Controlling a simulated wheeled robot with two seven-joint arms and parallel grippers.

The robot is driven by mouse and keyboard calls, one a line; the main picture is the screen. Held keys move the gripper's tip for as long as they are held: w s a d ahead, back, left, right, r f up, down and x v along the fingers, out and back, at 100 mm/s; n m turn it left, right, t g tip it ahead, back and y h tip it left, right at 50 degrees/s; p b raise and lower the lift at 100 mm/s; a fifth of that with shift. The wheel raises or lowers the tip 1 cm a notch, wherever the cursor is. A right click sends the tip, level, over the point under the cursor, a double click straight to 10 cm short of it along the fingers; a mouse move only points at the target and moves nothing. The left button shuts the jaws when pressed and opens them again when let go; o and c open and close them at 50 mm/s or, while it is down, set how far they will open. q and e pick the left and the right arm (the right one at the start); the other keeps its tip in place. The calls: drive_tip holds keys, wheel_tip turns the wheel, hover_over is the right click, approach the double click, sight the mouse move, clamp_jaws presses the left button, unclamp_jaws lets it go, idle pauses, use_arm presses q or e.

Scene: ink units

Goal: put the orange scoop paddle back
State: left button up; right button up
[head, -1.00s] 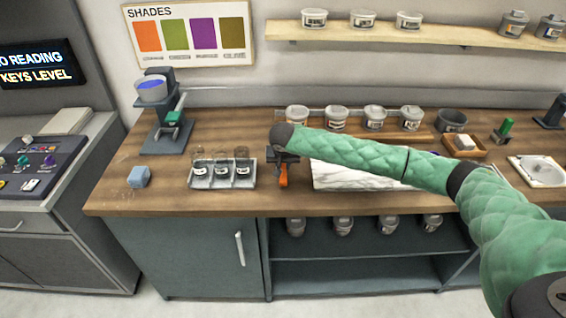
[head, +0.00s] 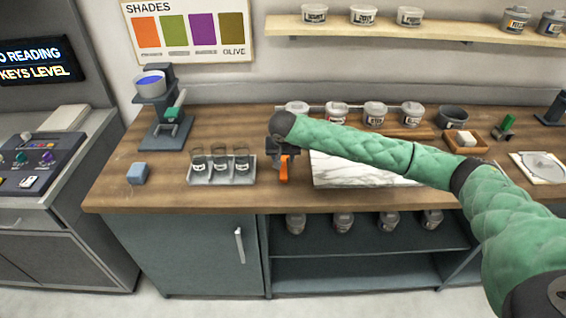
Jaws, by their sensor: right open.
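The orange scoop paddle (head: 284,172) shows as a small upright orange piece on the wooden counter, just right of the clear-cup tray and left of the marble slab. My right gripper (head: 284,160) is open and points down at the paddle's upper end. The dark gripper body and wrist hide part of what is there, and I cannot tell whether the fingers touch the paddle. My left gripper is not in view.
A tray with clear cups (head: 221,180) stands close left of the gripper. The marble slab (head: 350,172) lies right, under my forearm. Several lidded tubs (head: 337,113) line the back.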

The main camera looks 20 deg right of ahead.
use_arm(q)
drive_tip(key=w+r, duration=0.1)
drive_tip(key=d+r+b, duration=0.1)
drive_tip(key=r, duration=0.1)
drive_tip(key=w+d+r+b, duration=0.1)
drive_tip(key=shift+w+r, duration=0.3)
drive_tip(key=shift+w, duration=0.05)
use_arm(e)
drive_tip(key=d+v, duration=0.1)
drive_tip(key=v, duration=0.7)
drive_tip(key=shift+a+r, duration=0.4)
drive_tip(key=shift+a, duration=0.15)
drive_tip(key=shift+s, duration=0.15)
